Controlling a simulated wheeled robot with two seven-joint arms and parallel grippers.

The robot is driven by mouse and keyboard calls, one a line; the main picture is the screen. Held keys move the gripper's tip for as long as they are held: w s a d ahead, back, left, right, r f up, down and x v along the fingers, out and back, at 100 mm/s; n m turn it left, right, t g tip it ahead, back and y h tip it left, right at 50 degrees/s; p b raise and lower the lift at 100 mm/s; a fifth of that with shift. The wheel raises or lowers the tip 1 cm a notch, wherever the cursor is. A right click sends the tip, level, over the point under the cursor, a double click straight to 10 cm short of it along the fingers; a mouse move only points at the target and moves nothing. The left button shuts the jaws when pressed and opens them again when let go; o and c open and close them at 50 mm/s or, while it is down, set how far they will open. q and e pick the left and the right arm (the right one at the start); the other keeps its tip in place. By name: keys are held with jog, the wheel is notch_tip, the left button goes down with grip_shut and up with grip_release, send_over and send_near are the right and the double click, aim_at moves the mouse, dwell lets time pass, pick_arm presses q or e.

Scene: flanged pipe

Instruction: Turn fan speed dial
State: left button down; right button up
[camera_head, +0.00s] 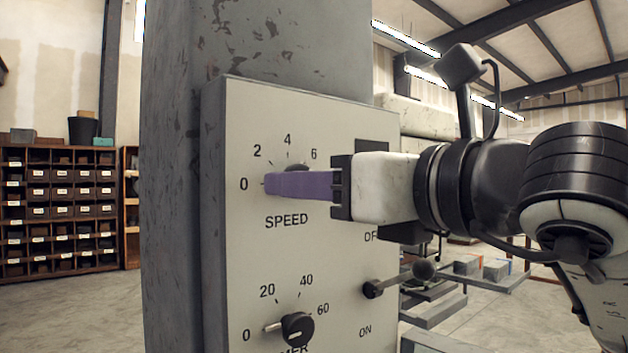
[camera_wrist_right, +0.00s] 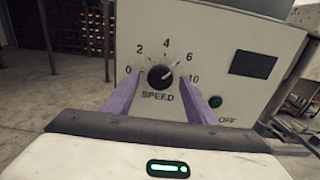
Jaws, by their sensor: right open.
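The black round speed dial (camera_wrist_right: 161,77) sits on the upper part of a pale control panel (camera_wrist_right: 215,38), with numbers around it and SPEED printed below. In the head view most of the speed dial (camera_head: 296,167) is hidden behind my right gripper (camera_head: 268,184), and only its top edge shows. My right gripper has purple fingers and comes in from the right. In the wrist view the fingers of the right gripper (camera_wrist_right: 160,82) are open, one on each side of the dial, with gaps between them and the dial. The dial's white mark points to the upper right, near 6. My left gripper is not in view.
A timer dial (camera_head: 297,329) is lower on the panel. A lever switch (camera_head: 374,288) with a ball end sticks out between OFF and ON at the right. The panel is mounted on a grey column (camera_head: 255,45). Shelves with bins (camera_head: 62,205) stand far left.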

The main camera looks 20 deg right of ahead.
jog(key=c, duration=1)
jog(key=shift+c, duration=0.2)
